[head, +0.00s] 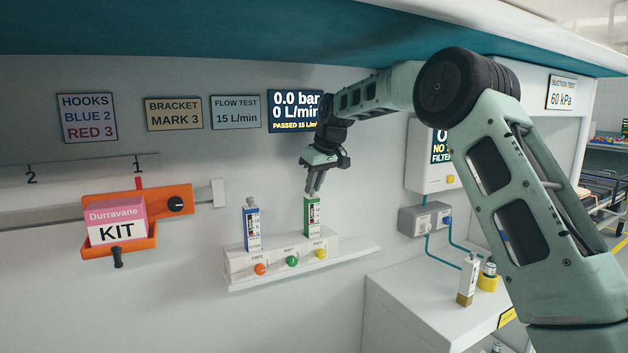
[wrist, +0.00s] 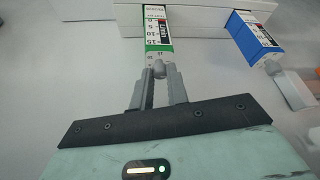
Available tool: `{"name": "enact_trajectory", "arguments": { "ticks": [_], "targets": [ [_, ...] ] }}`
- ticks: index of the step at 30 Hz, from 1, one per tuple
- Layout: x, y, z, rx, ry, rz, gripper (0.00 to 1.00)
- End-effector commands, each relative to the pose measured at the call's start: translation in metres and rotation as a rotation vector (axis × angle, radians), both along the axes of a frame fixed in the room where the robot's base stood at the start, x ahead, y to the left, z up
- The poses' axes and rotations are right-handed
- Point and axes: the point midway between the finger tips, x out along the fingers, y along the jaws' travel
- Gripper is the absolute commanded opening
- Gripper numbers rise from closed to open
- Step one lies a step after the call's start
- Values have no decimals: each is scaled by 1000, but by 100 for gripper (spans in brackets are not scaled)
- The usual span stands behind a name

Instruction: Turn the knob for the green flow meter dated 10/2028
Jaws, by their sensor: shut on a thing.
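The green flow meter (head: 312,217) stands upright on the white wall ledge, at the right of a blue flow meter (head: 252,228). Its date is too small to read. My gripper (head: 314,189) points down at its top from above. In the wrist view, my gripper (wrist: 160,73) has its two fingers on either side of the small grey knob (wrist: 160,69) at the end of the green flow meter (wrist: 158,30); it is shut on this knob. The blue flow meter (wrist: 253,38) is apart from my fingers. In the head view, the knob is mostly hidden by the fingers.
The ledge block (head: 238,262) has orange, green and yellow buttons. A dark display (head: 290,112) behind my arm reads 0.0 bar and 0 L/min. A sign (head: 236,112) reads FLOW TEST 15 L/min. Another meter, brown at its bottom (head: 467,280), stands on the counter at right.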

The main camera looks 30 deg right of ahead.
Motion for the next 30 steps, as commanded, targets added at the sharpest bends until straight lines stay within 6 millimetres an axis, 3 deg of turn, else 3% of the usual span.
{"name": "enact_trajectory", "arguments": {
  "ticks": [15,16,18,26,30],
  "targets": [
    [0,0,0,1,-1,17,0],
    [0,0,0,1,-1,17,24],
    [0,0,0,1,-1,17,38],
    [0,0,1,1,-1,17,38],
    [-4,-1,11,0,-3,17,38]
  ]
}}
